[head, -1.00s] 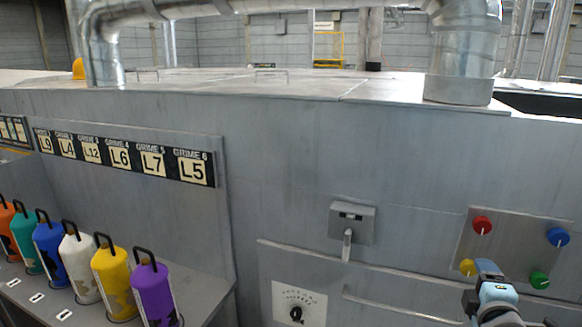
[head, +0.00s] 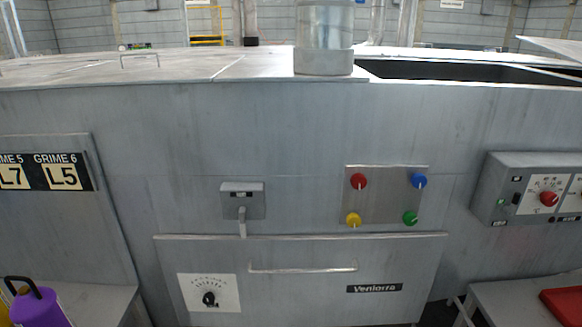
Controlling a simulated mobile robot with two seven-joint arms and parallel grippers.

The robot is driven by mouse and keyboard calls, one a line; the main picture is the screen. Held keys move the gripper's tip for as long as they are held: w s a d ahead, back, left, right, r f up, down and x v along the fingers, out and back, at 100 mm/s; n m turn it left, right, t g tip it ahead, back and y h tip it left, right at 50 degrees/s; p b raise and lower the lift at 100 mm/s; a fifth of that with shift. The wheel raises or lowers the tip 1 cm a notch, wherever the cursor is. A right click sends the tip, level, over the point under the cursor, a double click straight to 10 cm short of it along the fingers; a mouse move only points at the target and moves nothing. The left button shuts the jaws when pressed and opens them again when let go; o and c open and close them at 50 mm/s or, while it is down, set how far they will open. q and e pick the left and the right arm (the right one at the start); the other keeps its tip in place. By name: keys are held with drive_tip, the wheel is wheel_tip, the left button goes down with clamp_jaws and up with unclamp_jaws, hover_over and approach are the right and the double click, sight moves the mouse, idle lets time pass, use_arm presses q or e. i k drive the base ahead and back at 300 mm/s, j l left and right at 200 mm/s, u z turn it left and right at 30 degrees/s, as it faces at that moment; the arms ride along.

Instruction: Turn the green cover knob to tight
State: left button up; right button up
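The green knob (head: 410,218) sits at the lower right corner of a square metal panel (head: 385,195) on the machine front. A red knob (head: 358,181), a blue knob (head: 419,181) and a yellow knob (head: 353,219) sit at the panel's other corners. Each knob has a light pointer mark. The green knob's mark is too small to read exactly. Neither of my grippers shows in the head view, and nothing covers the green knob.
Below the panel is a drawer front with a long handle (head: 302,269) and a black dial (head: 209,298). A lever box (head: 242,200) is left of the panel. A control box (head: 530,190) juts out at right.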

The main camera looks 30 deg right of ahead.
sight(409, 219)
drive_tip(key=z, duration=1.45)
